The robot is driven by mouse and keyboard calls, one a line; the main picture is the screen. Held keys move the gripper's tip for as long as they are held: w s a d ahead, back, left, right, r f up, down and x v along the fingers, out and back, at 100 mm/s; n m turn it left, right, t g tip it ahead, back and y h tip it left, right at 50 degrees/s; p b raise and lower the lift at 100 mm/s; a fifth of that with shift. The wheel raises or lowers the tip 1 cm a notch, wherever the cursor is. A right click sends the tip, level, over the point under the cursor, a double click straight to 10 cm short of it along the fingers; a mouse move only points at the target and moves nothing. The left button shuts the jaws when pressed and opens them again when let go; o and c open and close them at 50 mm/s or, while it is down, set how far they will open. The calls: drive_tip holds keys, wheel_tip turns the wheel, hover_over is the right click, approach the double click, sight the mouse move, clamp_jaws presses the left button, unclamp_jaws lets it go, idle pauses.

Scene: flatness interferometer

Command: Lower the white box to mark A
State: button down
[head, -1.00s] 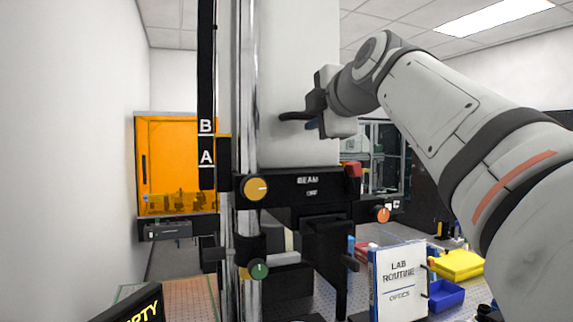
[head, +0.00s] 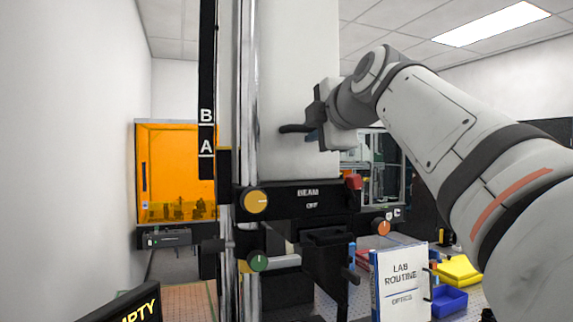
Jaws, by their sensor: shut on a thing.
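A black scale strip (head: 207,60) on the left carries letters B and A, each with a white line below. Mark A (head: 205,147) has its line slightly lower than the top edge of the carriage's side block (head: 225,165), which lies between the two lines. My gripper (head: 297,129) is shut at the box's right side, its dark finger across the white face. The exact gripped part is hidden.
A yellow knob (head: 256,200) is on the carriage and a green knob (head: 259,262) below it. An orange knob (head: 381,228) sits to the right. An orange-windowed enclosure (head: 175,170) stands at the back left.

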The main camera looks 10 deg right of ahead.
drive_tip(key=shift+f, duration=0.1)
drive_tip(key=shift+f+b, duration=0.55)
drive_tip(key=shift+f, duration=0.05)
idle(1.0)
drive_tip(key=c, duration=1.5)
unclamp_jaws()
drive_tip(key=shift+r, duration=0.1)
